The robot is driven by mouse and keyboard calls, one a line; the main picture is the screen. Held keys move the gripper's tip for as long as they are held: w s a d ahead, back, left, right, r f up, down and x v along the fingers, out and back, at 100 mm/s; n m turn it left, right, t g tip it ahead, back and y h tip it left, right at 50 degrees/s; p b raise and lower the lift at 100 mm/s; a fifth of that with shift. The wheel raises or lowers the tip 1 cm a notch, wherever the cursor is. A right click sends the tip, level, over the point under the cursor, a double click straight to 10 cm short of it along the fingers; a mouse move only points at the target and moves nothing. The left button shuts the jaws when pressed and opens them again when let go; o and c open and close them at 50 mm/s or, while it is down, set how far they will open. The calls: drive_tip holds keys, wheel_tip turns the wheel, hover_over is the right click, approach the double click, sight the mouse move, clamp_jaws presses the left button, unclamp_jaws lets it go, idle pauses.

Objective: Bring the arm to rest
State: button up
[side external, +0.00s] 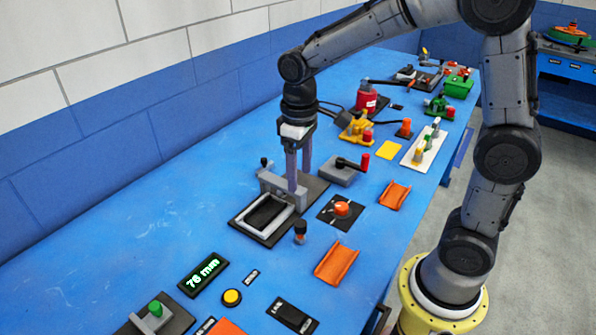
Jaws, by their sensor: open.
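My gripper (298,168) points straight down over the blue table (150,205), its two long fingers apart with nothing seen between them. The fingertips are at a grey bracket (270,184) at the back of a black plate with a light grey frame (262,222). I cannot tell whether the fingers touch the bracket or stand in front of it. My arm reaches in from the right and bends down over the table.
A display (203,274) reads 76 mm. A red cylinder (367,97) stands farther back. The table's left part is clear.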

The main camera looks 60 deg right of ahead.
drive_tip(key=s+r+t, duration=0.3)
drive_tip(key=s+r, duration=0.4)
drive_tip(key=r, duration=0.1)
drive_tip(key=s+f+m+t, duration=0.1)
drive_tip(key=s+t, duration=0.1)
drive_tip(key=s, duration=0.8)
drive_tip(key=shift+d+f+m+t, duration=0.15)
drive_tip(key=shift+d+m+t, duration=0.15)
drive_tip(key=shift+d+m, duration=0.1)
drive_tip(key=shift+s, duration=0.1)
idle(0.5)
